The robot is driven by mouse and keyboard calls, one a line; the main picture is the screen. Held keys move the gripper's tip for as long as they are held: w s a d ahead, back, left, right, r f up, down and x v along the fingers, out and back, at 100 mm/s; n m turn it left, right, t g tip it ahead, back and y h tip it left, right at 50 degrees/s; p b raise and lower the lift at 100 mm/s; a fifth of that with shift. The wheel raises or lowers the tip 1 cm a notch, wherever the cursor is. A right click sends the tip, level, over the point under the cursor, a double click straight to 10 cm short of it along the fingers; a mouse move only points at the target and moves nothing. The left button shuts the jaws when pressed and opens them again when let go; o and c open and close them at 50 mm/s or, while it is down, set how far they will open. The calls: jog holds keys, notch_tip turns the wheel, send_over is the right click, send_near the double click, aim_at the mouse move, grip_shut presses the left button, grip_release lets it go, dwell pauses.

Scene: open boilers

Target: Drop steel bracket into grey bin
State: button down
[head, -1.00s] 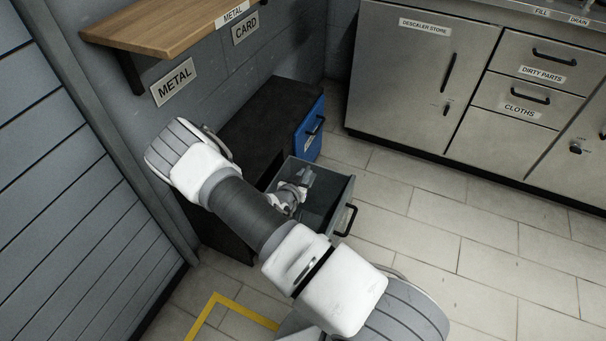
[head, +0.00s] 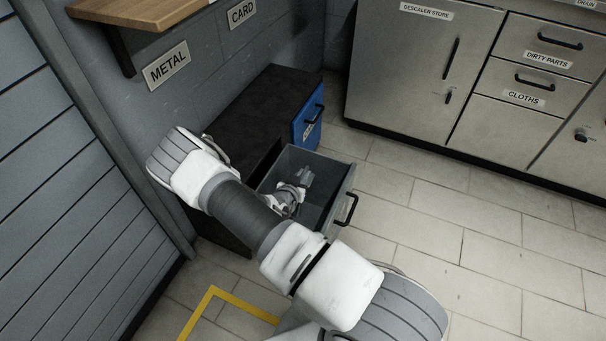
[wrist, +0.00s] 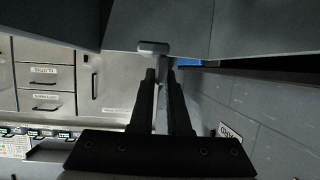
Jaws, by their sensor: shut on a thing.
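The grey bin (head: 340,199) is a pulled-out, open-topped drawer with a black handle, in the low dark cabinet. My gripper (head: 304,178) is over the bin's opening in the head view; whether it is below the rim I cannot tell. In the wrist view, my gripper (wrist: 163,82) is shut on the steel bracket (wrist: 154,47), a light grey piece whose wider end shows beyond the fingertips. The rest of the bracket is partly hidden between the dark fingers. My arm hides the bin's near left part.
A blue drawer front (head: 308,120) is shut beside the bin. A wooden shelf (head: 140,12) hangs on the wall above a METAL sign (head: 166,66). A steel cabinet (head: 425,70) stands behind. The tiled floor (head: 430,235) to the right is clear.

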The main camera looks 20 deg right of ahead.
jog(key=c, duration=0.8)
grip_release()
jog(key=p+v, duration=0.5)
jog(key=v, duration=1.2)
jog(key=shift+r, duration=0.15)
jog(key=shift+s+a, duration=0.1)
